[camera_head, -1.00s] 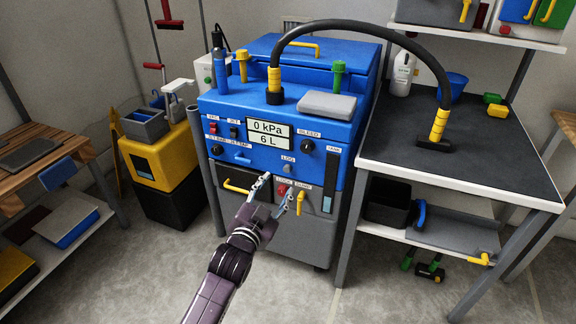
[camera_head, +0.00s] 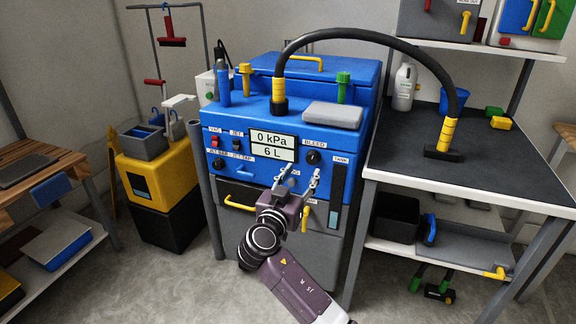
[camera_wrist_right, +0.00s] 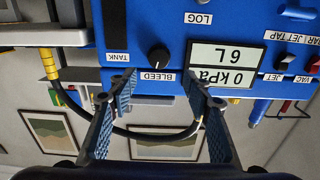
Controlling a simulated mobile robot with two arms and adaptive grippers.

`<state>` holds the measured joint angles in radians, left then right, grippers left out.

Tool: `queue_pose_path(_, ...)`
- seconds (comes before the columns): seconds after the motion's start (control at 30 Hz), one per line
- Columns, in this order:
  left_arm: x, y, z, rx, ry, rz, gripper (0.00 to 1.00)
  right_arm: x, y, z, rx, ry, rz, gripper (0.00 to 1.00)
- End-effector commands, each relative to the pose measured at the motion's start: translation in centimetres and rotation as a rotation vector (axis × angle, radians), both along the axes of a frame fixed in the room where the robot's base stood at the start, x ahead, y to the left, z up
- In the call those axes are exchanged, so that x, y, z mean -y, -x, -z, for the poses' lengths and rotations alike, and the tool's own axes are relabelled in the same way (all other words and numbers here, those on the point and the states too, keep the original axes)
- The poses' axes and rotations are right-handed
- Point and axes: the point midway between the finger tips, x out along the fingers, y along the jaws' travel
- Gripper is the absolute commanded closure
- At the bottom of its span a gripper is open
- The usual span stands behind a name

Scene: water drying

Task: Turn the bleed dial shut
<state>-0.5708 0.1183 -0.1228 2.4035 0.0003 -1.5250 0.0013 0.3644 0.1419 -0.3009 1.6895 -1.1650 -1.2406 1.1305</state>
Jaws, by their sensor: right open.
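The bleed dial (camera_head: 312,158) is a round black knob under the BLEED label on the front of the blue machine (camera_head: 232,133). In the right wrist view the dial (camera_wrist_right: 159,57) shows upside down, with a pale pointer mark at its edge. My right gripper (camera_head: 301,178) is open and empty, just below and in front of the dial in the head view. In the wrist view its two fingers (camera_wrist_right: 160,85) stand apart on either side of the dial, which lies beyond the tips. My left gripper is not in view.
The display (camera_head: 272,146) beside the dial reads 0 kPa and 6 L. A black hose (camera_head: 375,35) arches from the machine's top to the dark-topped table (camera_head: 480,165). A yellow handle (camera_head: 306,215) sits low on the front.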

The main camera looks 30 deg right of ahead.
Motion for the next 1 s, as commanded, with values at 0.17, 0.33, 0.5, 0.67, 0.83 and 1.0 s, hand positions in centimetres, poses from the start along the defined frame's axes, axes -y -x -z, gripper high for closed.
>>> queue_pose_path(0.17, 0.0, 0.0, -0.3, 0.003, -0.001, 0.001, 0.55, 2.2, -1.8, 0.0, -0.003, 0.004, 0.003, 0.55)
queue_pose_path(0.33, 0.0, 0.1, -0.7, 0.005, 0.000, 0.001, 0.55, 4.2, -3.5, 0.1, -0.004, 0.002, 0.001, 0.55)
queue_pose_path(0.5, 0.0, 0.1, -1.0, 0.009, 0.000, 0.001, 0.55, 5.3, -4.5, 0.1, -0.006, 0.001, 0.000, 0.55)
queue_pose_path(0.67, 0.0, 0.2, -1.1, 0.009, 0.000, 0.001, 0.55, 5.6, -4.7, 0.2, -0.006, 0.000, -0.001, 0.55)
queue_pose_path(0.83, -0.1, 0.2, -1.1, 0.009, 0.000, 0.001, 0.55, 5.5, -4.7, 0.2, -0.006, 0.000, -0.001, 0.57)
queue_pose_path(1.0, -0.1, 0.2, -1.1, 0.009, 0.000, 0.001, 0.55, 5.5, -4.7, 0.2, -0.007, -0.001, -0.001, 0.76)
